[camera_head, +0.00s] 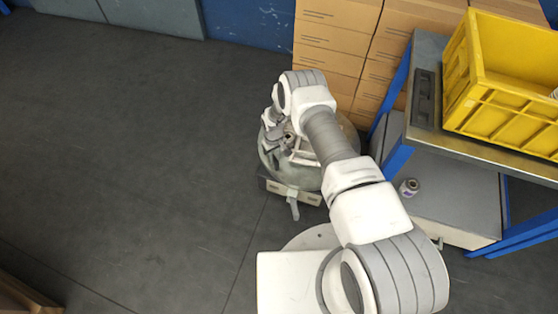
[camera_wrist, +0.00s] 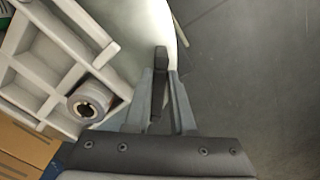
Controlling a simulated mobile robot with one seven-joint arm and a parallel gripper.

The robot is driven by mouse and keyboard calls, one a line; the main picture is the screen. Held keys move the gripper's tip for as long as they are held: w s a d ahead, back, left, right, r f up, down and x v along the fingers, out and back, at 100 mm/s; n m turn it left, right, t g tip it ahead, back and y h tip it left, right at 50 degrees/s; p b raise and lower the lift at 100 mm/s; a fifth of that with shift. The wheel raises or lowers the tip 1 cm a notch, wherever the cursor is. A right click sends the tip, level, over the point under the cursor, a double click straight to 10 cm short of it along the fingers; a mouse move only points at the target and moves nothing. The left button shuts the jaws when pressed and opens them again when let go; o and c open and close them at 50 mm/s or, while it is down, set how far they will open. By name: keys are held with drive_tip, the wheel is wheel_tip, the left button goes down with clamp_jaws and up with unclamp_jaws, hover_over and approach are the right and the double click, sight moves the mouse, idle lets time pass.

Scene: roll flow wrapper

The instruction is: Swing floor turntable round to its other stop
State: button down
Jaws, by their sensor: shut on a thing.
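The floor turntable (camera_head: 315,178) is a round grey-green disc on a low base, partly hidden under my arm in the head view. Its pale disc (camera_wrist: 138,28) also shows in the wrist view. My gripper (camera_wrist: 160,88) is shut on a narrow dark piece at the disc's edge, which looks like the turntable's handle; the fingers hide much of it. A white ribbed frame (camera_wrist: 42,62) and a grey roll with a hollow core (camera_wrist: 92,101) are left of my gripper. A small grey tab (camera_head: 294,209) sticks out at the front of the base.
Stacked cardboard boxes (camera_head: 326,45) stand close behind the turntable. A blue-legged bench (camera_head: 455,143) on the right carries a yellow crate (camera_head: 510,110); a small roll (camera_head: 408,187) sits on its lower shelf. The dark floor (camera_head: 130,130) at left is clear.

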drive_tip(key=shift+w+a+m, duration=0.6)
drive_tip(key=shift+w+a, duration=0.1)
drive_tip(key=shift+w, duration=0.4)
drive_tip(key=c, duration=0.8)
unclamp_jaws()
drive_tip(key=shift+o, duration=0.2)
wheel_tip(320, 180, up, 17)
drive_tip(key=p, duration=0.6)
drive_tip(key=shift+r, duration=0.2)
